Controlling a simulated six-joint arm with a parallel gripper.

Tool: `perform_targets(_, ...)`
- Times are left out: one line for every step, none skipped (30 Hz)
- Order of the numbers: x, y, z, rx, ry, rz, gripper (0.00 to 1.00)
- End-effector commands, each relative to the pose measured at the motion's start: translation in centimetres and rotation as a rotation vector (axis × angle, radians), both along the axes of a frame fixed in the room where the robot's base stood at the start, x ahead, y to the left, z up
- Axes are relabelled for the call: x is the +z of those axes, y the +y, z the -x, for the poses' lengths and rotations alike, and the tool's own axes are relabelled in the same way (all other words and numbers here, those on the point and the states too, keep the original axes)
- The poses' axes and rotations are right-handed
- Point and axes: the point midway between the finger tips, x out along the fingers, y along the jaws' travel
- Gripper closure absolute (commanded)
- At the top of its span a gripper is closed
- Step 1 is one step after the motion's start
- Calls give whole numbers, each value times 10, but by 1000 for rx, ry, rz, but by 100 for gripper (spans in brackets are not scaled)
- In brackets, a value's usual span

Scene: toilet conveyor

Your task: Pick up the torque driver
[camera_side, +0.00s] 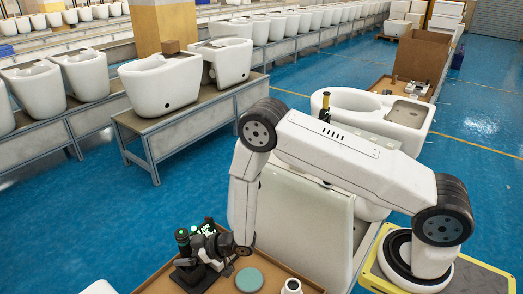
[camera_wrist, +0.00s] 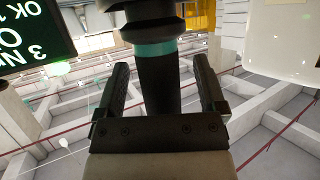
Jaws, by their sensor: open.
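The torque driver (camera_wrist: 157,85) is a dark cylinder with a teal ring, seen close up in the wrist view. In the side view it appears as a dark green-topped tool (camera_side: 183,238) in a black stand (camera_side: 197,277) on the brown tray. My gripper (camera_wrist: 163,78) is open, with one finger on each side of the driver's dark shaft. Small gaps show between the shaft and both fingers. In the side view my gripper (camera_side: 218,246) is low beside the stand, and its fingertips are partly hidden among dark parts.
A lit display (camera_wrist: 32,28) is close by at the wrist view's upper left. A teal disc (camera_side: 249,280) and a small white cup-like part (camera_side: 291,287) are on the brown tray (camera_side: 160,281). A white toilet (camera_side: 350,98) with a dark bottle-like item (camera_side: 325,106) stands behind my arm.

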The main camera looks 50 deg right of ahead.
Motion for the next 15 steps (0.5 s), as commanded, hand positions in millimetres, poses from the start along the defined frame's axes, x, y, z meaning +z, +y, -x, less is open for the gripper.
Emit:
perform_targets(0, 0, 0, 0, 0, 0, 11)
perform_targets(0, 0, 0, 0, 0, 0, 11)
perform_targets(0, 0, 0, 0, 0, 0, 11)
perform_targets(0, 0, 0, 0, 0, 0, 11)
perform_targets(0, 0, 0, 0, 0, 0, 11)
perform_targets(0, 0, 0, 0, 0, 0, 11)
perform_targets(0, 0, 0, 0, 0, 0, 11)
perform_targets(0, 0, 0, 0, 0, 0, 11)
perform_targets(0, 0, 0, 0, 0, 0, 11)
perform_targets(0, 0, 0, 0, 0, 0, 11)
perform_targets(0, 0, 0, 0, 0, 0, 11)
perform_targets(0, 0, 0, 0, 0, 0, 17)
perform_targets(0, 0, 0, 0, 0, 0, 26)
perform_targets(0, 0, 0, 0, 0, 0, 36)
perform_targets(0, 0, 0, 0, 0, 0, 49)
